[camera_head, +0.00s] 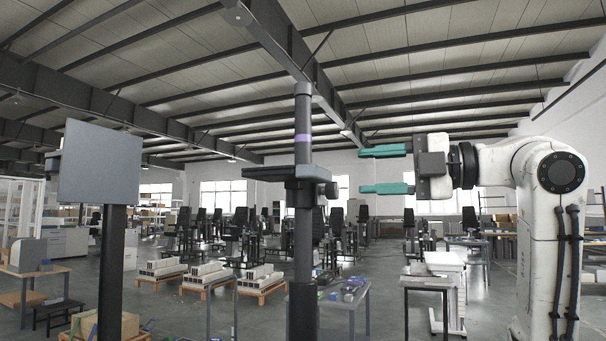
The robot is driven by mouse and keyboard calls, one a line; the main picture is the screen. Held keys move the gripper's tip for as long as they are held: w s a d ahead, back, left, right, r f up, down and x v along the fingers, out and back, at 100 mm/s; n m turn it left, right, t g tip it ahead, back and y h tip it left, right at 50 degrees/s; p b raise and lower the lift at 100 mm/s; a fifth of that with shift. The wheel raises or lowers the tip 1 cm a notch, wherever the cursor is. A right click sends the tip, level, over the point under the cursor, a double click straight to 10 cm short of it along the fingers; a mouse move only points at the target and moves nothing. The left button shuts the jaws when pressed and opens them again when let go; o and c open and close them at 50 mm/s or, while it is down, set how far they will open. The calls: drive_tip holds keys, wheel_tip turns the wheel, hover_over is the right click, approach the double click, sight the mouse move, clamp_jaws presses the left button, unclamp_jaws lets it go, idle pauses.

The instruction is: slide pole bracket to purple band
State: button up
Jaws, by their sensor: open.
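A dark upright pole (303,235) stands in the middle of the view. A dark bracket (300,174) sits around it, with a flat shelf reaching left and a knob (332,190) on its right side. The purple band (303,138) is on the pole a short way above the bracket, with bare pole between them. My gripper (383,170) is to the right of the pole, its two teal fingers pointing left and spread apart one above the other. Nothing is between the fingers. They are apart from the knob in the picture, at about the bracket's height.
A second dark pole (110,265) on the left carries a flat grey panel (100,163). A small table (340,300) with loose items stands behind the middle pole. Low pallets with pale blocks (205,275) and several dark chairs are farther back.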

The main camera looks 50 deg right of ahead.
sight(324, 174)
drive_tip(key=p+x, duration=0.1)
drive_tip(key=x, duration=0.9)
drive_tip(key=shift+f+p, duration=0.15)
drive_tip(key=shift+p, duration=0.2)
clamp_jaws()
